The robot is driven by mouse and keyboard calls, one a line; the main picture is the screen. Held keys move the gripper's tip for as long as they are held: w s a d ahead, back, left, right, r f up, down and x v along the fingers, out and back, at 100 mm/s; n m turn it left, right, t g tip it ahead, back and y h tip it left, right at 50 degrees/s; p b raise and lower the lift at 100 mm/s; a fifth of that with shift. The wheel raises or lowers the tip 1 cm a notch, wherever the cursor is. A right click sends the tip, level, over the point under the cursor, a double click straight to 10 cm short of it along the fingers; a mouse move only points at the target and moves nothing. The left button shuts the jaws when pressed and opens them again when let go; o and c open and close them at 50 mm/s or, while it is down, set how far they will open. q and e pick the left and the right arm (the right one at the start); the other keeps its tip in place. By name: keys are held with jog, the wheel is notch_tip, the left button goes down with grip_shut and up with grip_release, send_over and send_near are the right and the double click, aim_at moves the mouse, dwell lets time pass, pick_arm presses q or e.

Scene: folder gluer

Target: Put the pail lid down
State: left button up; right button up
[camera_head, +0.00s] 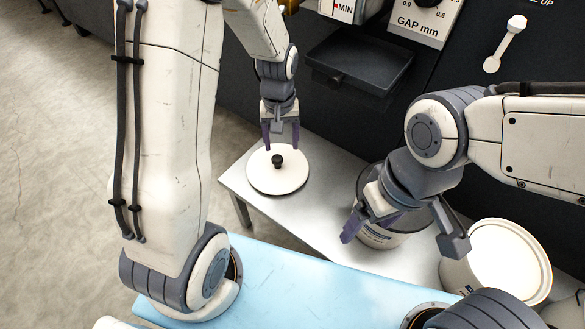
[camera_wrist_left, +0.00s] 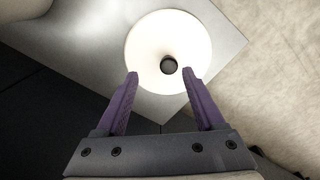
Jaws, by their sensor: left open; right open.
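The pail lid (camera_head: 262,178) is a round cream disc with a dark knob (camera_head: 277,161) in its middle. It lies flat on the left end of the grey metal table (camera_head: 318,212). My left gripper (camera_head: 281,146) is open, its purple fingers just above the lid near the knob, not closed on it. In the left wrist view the lid (camera_wrist_left: 150,48) and its knob (camera_wrist_left: 169,66) show beyond and between the open fingertips (camera_wrist_left: 160,74). My right gripper (camera_head: 400,243) is open, in front of a pail (camera_head: 378,238) with a dark top and a label.
A white-topped tub (camera_head: 505,262) stands at the table's right. A light blue surface (camera_head: 290,290) lies in front. A dark machine with a black tray (camera_head: 358,62) and a gap dial rises behind. The table between lid and pail is clear.

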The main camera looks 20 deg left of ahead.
pick_arm(q)
jog(key=s+d+r+m, duration=0.6)
jog(key=s+d+r, duration=0.2)
jog(key=s+d, duration=0.2)
jog(key=s+d+r+m+h, duration=0.1)
jog(key=s+m, duration=0.4)
jog(key=s, duration=0.6)
notch_tip(320, 180, up, 2)
jog(key=shift+s+d+r+m, duration=0.2)
jog(key=shift+s+d+m, duration=0.15)
jog(key=shift+d, duration=0.3)
notch_tip(320, 180, up, 44)
jog(key=p, duration=4.3)
jog(key=shift+p, duration=0.4)
